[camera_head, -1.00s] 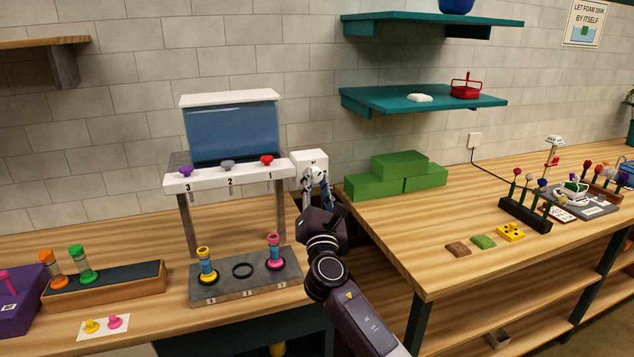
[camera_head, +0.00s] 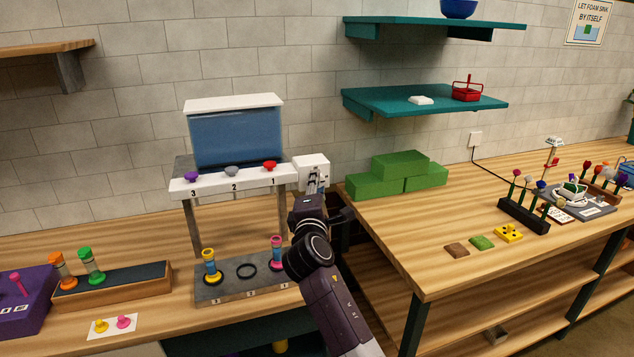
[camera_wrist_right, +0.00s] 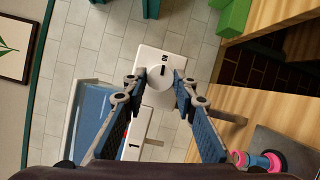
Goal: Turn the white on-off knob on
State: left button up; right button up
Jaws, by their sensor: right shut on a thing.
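The white on-off knob (camera_wrist_right: 160,77) sits on the front of a white box (camera_head: 305,167) at the right end of the dispenser. In the right wrist view it is a round white knob with a short dark mark, and the box's face (camera_wrist_right: 149,55) carries a small dark label. My right gripper (camera_wrist_right: 161,79) is shut on the knob, one fingertip at each side. In the head view my right gripper (camera_head: 319,177) and arm hide most of the knob. My left gripper is in neither view.
The dispenser has a blue tank (camera_head: 236,137) and a white shelf (camera_head: 215,182) with purple, grey and red knobs. A grey base (camera_head: 245,284) with coloured tubes stands below, close to my right arm. Green blocks (camera_head: 398,181) lie to the right on the wooden table (camera_head: 420,225).

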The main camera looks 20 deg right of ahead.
jog(key=shift+m, duration=0.4)
jog(key=o, duration=1.2)
jog(key=shift+c, duration=0.2)
jog(key=v, duration=1.2)
jog(key=shift+r, duration=0.2)
